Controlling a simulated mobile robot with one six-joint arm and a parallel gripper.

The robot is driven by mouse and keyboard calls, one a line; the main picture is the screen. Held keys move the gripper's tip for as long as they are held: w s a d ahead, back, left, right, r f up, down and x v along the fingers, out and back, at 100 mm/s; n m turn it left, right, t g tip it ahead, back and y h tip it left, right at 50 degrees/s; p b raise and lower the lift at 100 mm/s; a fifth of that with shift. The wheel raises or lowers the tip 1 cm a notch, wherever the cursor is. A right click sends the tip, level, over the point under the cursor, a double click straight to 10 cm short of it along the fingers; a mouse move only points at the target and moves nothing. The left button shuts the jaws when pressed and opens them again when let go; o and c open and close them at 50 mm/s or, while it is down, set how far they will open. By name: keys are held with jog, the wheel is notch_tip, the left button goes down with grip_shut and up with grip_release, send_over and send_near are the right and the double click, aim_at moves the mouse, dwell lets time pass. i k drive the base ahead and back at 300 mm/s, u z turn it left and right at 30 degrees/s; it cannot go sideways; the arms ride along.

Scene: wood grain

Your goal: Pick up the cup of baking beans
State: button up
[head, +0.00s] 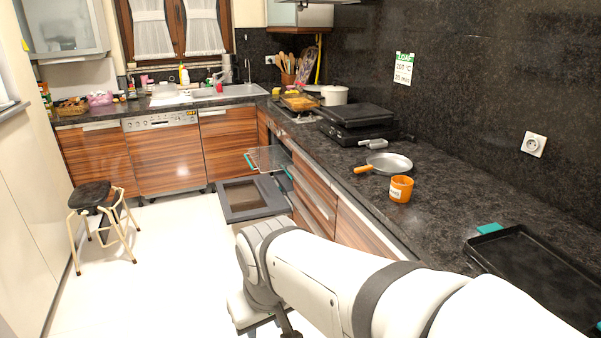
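An orange cup (401,189) with a pale label on its side stands upright on the dark speckled counter (450,205), just in front of a frying pan. Its contents are too small to make out. My white arm reaches in from the lower right toward the middle of the head view, below and left of the cup. My gripper itself does not show, so I cannot see its fingers or whether it holds anything.
A frying pan (390,163) with an orange handle lies behind the cup. A black baking tray (540,275) lies at the right, with a teal item (489,228) at its edge. A black grill (357,122) stands farther back. The oven door (252,199) hangs open over the floor.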

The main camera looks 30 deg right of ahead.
aim_at(401, 187)
jog(key=u, duration=0.05)
jog(key=i, duration=2.7)
jog(key=z, duration=3.85)
jog(key=i, duration=1)
